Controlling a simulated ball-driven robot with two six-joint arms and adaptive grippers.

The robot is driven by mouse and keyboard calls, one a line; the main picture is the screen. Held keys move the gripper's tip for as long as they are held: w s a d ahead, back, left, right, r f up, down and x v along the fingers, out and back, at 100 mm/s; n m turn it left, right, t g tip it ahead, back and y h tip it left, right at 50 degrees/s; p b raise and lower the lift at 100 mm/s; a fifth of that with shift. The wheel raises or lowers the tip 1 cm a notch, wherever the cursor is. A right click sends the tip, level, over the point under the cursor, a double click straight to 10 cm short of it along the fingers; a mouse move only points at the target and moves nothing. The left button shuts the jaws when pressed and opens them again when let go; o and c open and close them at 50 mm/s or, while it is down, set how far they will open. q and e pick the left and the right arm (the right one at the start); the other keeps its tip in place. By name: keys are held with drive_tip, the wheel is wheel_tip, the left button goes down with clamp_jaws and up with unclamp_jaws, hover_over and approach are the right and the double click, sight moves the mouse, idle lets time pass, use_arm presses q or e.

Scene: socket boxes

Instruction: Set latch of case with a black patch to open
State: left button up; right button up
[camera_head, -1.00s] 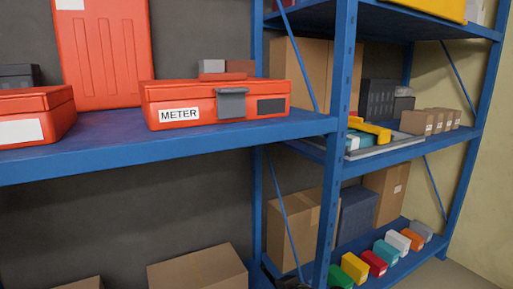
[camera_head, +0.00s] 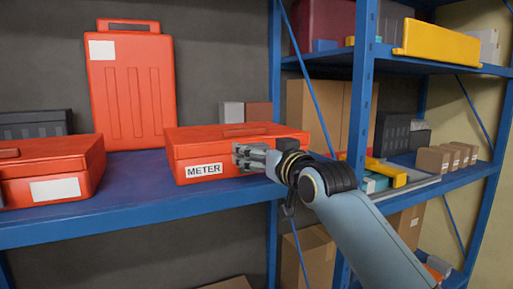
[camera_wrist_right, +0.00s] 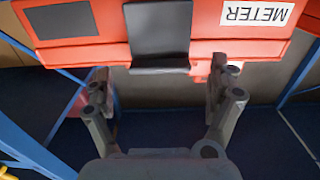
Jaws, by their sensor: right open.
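The red case (camera_head: 205,150) with a METER label (camera_head: 204,170) lies on the blue shelf. The latch hangs over the front face. My right gripper (camera_wrist_right: 160,88) is open, its fingers spread wide on either side of the latch, with nothing between them. My left gripper is in neither view.
Another red case (camera_head: 50,165) with a blank white label lies at the left. A tall red case (camera_head: 132,85) stands behind. A blue shelf post (camera_head: 362,95) rises right of my arm. A yellow bin (camera_head: 438,42) is on the upper right shelf. Cartons (camera_head: 445,158) sit further right.

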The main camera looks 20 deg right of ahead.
sight(256, 146)
drive_tip(key=shift+w, duration=1.5)
drive_tip(key=c, duration=1.2)
